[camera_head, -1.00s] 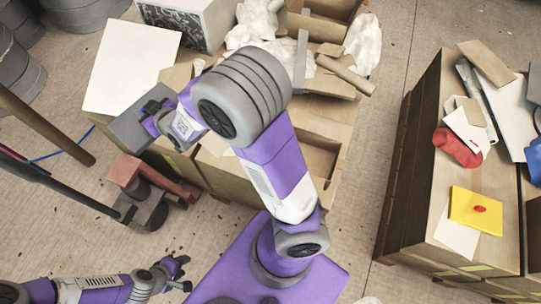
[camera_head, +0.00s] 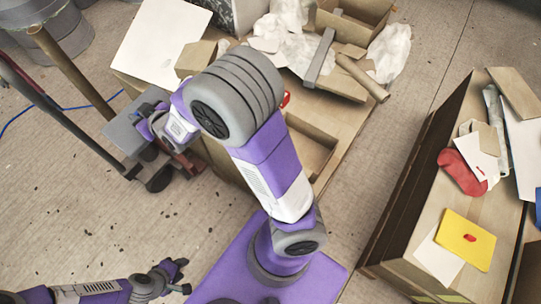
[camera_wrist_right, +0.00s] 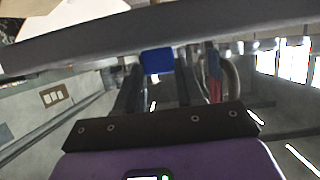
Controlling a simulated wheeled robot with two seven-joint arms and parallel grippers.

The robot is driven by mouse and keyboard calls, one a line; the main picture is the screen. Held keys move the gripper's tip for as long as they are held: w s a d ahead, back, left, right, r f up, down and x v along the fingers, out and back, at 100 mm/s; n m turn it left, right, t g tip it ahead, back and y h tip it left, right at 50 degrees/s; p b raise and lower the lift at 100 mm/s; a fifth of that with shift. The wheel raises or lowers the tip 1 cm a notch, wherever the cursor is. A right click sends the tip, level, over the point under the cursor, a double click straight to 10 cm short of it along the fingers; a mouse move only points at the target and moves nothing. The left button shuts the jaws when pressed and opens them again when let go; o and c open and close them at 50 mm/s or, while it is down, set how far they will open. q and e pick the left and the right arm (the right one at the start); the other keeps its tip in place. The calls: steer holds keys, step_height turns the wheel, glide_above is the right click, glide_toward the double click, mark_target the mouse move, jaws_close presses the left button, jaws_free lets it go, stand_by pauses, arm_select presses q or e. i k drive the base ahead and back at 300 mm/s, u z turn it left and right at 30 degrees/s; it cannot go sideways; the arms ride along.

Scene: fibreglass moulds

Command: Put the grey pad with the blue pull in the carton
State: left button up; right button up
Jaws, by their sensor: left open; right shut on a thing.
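The grey pad (camera_head: 128,128) is in my right gripper (camera_head: 152,122), at the left of the head view, above the floor and beside the bench's left side. In the right wrist view the pad's edge (camera_wrist_right: 90,48) spans the top, and its blue pull (camera_wrist_right: 157,61) sits between the fingers. My right gripper is shut on it. An open cardboard carton (camera_head: 378,20) stands at the back of the bench; I cannot tell if it is the task's carton. My left gripper (camera_head: 181,274) is open and empty, low over the floor, far from both.
The bench (camera_head: 345,125) holds white crumpled sheets (camera_head: 290,45), a tube (camera_head: 362,78), a white panel (camera_head: 160,42) and an open recess. My right arm hides part of it. A side table (camera_head: 415,215) carries a yellow pad with a red pull (camera_head: 465,242). Poles and a trolley stand left.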

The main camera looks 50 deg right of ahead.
mark_target(299, 152)
steer(key=k, duration=0.75)
steer(key=z, duration=1.2)
steer(key=i, duration=0.5)
